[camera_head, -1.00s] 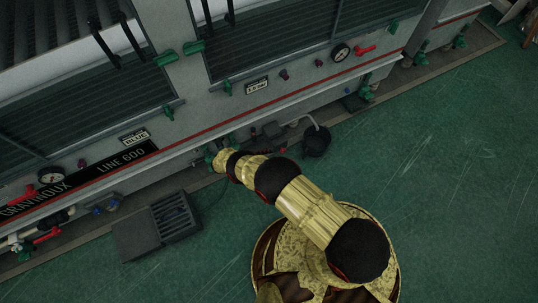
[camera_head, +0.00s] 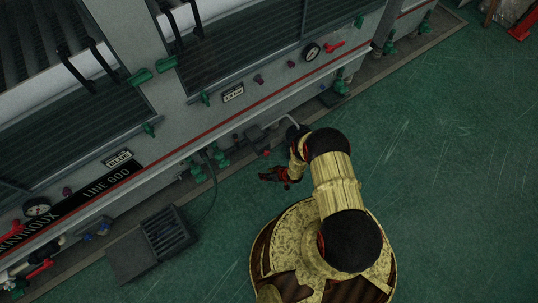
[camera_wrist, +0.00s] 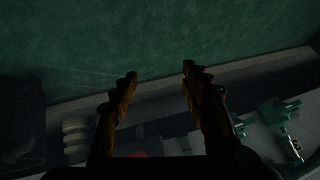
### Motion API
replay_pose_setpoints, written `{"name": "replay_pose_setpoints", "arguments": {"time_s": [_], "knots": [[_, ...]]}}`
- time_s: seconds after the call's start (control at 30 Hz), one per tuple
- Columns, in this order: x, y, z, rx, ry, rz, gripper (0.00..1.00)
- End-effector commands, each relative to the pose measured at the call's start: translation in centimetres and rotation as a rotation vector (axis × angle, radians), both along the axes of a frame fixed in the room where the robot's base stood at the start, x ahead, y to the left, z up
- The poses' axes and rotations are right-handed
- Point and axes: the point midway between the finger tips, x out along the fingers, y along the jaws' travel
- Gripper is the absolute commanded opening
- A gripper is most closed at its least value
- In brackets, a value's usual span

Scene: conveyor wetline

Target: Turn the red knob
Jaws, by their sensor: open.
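My gripper (camera_head: 274,178) is low in front of the machine, over the green floor, with its jaws apart and pointing left. In the wrist view, the two fingers (camera_wrist: 160,78) stand apart with nothing between their tips. A small red spot (camera_head: 267,153) shows low beside the gripper. A dim reddish patch (camera_wrist: 138,154) shows low in the wrist view. I cannot tell which is the task's knob.
Green valves (camera_head: 219,157) and pipes line the machine's underside near my gripper. A dark grated box (camera_head: 168,236) stands on the floor at left. The green floor (camera_head: 450,180) at right is clear.

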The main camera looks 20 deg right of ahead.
Motion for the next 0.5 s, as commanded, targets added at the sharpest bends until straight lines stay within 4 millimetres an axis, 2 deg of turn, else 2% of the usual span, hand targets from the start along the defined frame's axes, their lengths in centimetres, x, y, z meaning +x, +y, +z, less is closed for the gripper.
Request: {"name": "replay_pose_setpoints", "arguments": {"time_s": [0.1,0.3,0.4,0.5], "knots": [[0.3,-2.1,3.5,0.108,-0.166,-0.072,0.46],[0.5,-5.3,8.9,0.196,-0.401,-0.166,0.46],[0.5,-6.2,10.4,0.209,-0.466,-0.193,0.46],[0.7,-6.5,10.9,0.213,-0.493,-0.201,0.46]]}}
